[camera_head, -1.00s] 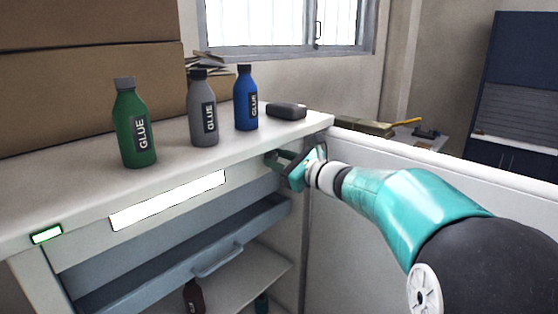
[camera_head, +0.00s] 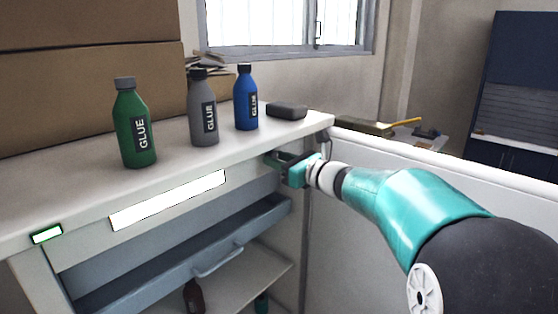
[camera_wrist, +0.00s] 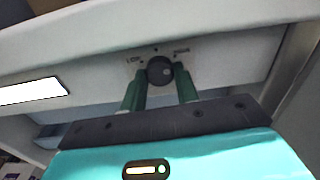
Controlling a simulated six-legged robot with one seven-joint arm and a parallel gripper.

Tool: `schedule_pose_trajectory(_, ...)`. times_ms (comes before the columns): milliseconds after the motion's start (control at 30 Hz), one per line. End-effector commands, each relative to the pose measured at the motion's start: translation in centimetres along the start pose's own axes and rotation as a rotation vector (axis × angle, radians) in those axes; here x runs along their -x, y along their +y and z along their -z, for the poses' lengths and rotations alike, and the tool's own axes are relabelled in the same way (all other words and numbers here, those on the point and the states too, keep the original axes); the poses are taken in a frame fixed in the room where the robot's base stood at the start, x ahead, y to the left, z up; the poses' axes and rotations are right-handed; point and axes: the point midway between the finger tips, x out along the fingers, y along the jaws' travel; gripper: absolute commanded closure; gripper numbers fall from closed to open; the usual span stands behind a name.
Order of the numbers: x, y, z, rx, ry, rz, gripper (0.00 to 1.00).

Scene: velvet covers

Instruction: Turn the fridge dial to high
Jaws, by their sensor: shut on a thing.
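The fridge dial (camera_wrist: 159,70) is a dark round knob on the fridge's pale front panel, seen in the wrist view. A small light mark shows on its right side. Small labels sit above it at left and right, too blurred to read surely. My gripper (camera_wrist: 160,76) is shut on the dial, one green finger on each side. In the head view, my gripper (camera_head: 274,158) is at the right end of the panel under the fridge top and hides the dial.
Green (camera_head: 135,128), grey (camera_head: 204,115) and blue (camera_head: 246,100) glue bottles and a dark block (camera_head: 287,110) stand on the fridge top (camera_head: 80,185). The open fridge has a drawer (camera_head: 185,260) and shelf below. The white open door (camera_head: 400,155) is close to my arm.

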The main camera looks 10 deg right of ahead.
Motion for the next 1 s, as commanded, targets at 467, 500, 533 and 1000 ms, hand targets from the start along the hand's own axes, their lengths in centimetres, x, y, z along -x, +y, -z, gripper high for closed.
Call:
schedule_pose_trajectory(467,0.2,0.0,0.0,0.000,0.001,0.001,0.48)
schedule_pose_trajectory(500,0.5,0.0,0.0,0.000,0.001,0.001,0.48)
schedule_pose_trajectory(533,0.7,-0.1,0.0,0.001,0.000,0.001,0.48)
schedule_pose_trajectory(1000,10.0,-0.1,0.0,0.000,0.001,0.003,0.48)
